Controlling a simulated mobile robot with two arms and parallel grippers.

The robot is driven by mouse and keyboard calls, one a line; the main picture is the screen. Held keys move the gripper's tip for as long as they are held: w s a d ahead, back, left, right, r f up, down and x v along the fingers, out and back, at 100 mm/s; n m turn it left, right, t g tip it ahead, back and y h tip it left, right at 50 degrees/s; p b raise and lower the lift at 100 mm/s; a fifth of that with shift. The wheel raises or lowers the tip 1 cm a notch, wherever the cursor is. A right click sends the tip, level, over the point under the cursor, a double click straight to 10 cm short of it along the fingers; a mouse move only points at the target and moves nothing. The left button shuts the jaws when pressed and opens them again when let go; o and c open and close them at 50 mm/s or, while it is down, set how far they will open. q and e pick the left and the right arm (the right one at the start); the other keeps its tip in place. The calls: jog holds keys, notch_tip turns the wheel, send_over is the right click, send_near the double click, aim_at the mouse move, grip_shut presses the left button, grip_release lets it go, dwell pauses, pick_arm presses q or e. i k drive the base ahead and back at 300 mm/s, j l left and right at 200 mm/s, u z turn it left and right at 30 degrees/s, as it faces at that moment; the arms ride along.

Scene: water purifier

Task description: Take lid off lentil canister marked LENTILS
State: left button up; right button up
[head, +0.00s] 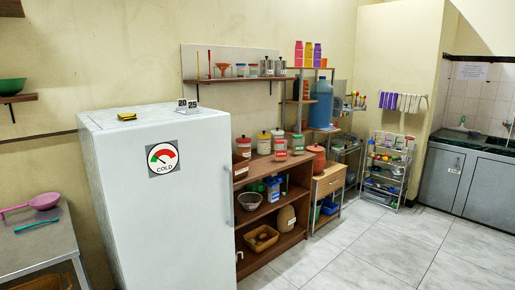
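Several canisters stand grouped on top of the low wooden shelf unit (272,222), right of the fridge. They include a canister with a yellow lid (264,143), one with a pale lid and red at its base (281,151), and another pale-lidded one (298,144) to its right. A canister (244,147) stands at the left end, close to the fridge. The labels are too small to read, so I cannot tell which one is marked LENTILS. Neither of my grippers is in view.
A white fridge (195,205) stands at the front left, hiding part of the shelf unit. A red-orange pot (316,157) sits on the wooden cabinet (328,182). A grey table (40,245) is at the far left. Tiled floor (375,255) is open in front of the shelves.

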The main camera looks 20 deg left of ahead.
aim_at(243, 140)
jog(key=i+j+u, duration=0.1)
jog(key=i+u, duration=0.25)
jog(key=i, duration=0.6)
jog(key=i+l+u, duration=0.15)
jog(key=i+u, duration=0.2)
jog(key=i, duration=0.55)
jog(key=i+l+u, duration=0.1)
jog(key=l+u, duration=0.25)
jog(key=i+l+u, duration=0.1)
jog(key=u, duration=0.25)
jog(key=l+u, duration=0.45)
jog(key=l, duration=0.65)
jog(key=l+u, duration=0.1)
jog(key=l, duration=0.65)
jog(key=k+l+u, duration=0.15)
jog(key=l, duration=0.6)
jog(key=l+u, duration=0.1)
jog(key=l, duration=0.6)
jog(key=k+l, duration=0.1)
jog(key=l, duration=0.4)
jog(key=k+l, duration=0.1)
jog(key=l, duration=0.4)
